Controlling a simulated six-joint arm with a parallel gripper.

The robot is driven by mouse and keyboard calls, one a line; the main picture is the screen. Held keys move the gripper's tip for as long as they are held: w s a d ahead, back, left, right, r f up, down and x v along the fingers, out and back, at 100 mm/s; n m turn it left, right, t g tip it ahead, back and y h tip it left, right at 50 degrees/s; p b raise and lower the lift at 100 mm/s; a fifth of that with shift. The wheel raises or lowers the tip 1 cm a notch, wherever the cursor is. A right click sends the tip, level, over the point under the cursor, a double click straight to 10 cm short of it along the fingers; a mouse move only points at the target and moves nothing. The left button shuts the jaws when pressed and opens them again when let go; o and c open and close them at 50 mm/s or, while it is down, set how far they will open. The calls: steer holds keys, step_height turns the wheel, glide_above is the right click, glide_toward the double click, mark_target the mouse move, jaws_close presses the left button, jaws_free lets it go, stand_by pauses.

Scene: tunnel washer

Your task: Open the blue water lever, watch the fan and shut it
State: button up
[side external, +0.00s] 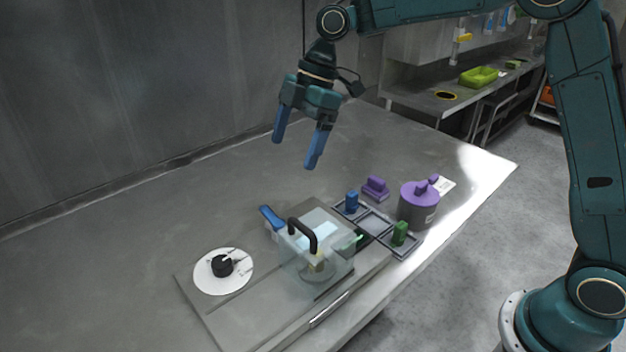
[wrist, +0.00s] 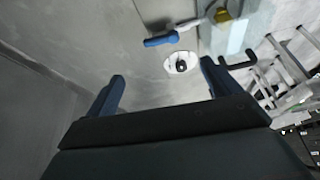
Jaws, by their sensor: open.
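The blue water lever (side external: 272,217) sits at the back left of a clear box (side external: 318,262) with a black handle (side external: 302,236). In the wrist view the blue lever (wrist: 161,39) lies ahead of my gripper, beyond the fingertips. My gripper (side external: 296,150) hangs in the air above the table, well above and behind the lever, open and empty. Its two blue fingers also show spread apart in the wrist view (wrist: 162,70). I cannot make out a fan clearly inside the clear box.
A white disc (side external: 208,284) with a black knob (side external: 222,266) lies left of the box. On the right are a tray (side external: 374,223) with a blue block (side external: 352,202) and a green block (side external: 400,233), a purple-lidded pot (side external: 417,208) and a purple block (side external: 376,188). The table's back left is clear.

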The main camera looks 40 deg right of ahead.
mark_target(272, 214)
steer(key=x, duration=1.3)
steer(key=shift+f, duration=0.1)
steer(key=c, duration=1)
